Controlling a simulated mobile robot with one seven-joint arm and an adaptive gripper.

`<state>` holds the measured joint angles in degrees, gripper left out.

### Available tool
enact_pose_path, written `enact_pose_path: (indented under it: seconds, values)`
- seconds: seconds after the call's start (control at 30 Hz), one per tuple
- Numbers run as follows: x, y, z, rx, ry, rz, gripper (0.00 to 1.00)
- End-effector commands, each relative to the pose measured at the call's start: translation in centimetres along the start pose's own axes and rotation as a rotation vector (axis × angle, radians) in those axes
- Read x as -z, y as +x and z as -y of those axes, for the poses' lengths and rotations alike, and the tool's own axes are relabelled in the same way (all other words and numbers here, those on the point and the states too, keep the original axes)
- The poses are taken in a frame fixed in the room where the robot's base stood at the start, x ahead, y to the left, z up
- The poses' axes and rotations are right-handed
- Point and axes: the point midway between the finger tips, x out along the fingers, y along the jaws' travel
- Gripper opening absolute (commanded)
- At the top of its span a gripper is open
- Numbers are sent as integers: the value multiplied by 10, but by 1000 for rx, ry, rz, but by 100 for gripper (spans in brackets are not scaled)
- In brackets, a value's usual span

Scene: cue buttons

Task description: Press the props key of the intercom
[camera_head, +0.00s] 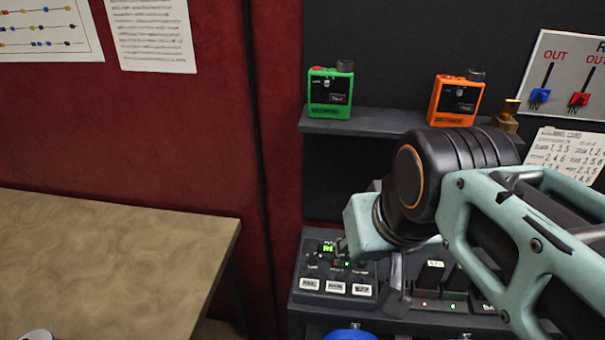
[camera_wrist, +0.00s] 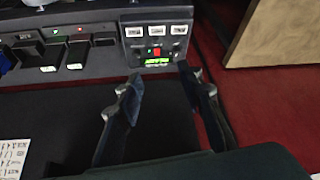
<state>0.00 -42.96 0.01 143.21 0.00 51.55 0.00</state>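The intercom (camera_head: 325,272) is a dark panel at the lower middle of the head view, with three pale keys in a row along its front. The left key (camera_head: 309,284), middle key (camera_head: 335,287) and right key (camera_head: 361,290) carry labels too small to read, so I cannot tell which is props. In the wrist view the intercom (camera_wrist: 155,45) appears turned around, its keys on the far side and a green display nearest me. My gripper (camera_wrist: 158,73) is open and empty, its two fingers spread on the near side of the intercom.
Beside the intercom is a panel with dark levers (camera_head: 432,272) and small lights. Green (camera_head: 330,93) and orange (camera_head: 455,100) boxes stand on a shelf (camera_head: 365,125) above. A wooden table (camera_head: 110,255) is at left. A blue object (camera_head: 350,335) shows at the bottom edge.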

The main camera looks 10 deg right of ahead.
Motion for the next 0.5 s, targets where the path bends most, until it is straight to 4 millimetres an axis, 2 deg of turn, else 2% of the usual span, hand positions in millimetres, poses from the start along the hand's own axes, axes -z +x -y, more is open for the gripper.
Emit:
enact_pose_path:
  seconds: [0.03,0.1,0.33,0.5]
  values:
    - [-7,13,0,0,0,1,34]
    - [-11,20,0,0,0,1,34]
    - [-10,17,0,0,0,0,34]
    - [-10,17,0,0,0,0,17]
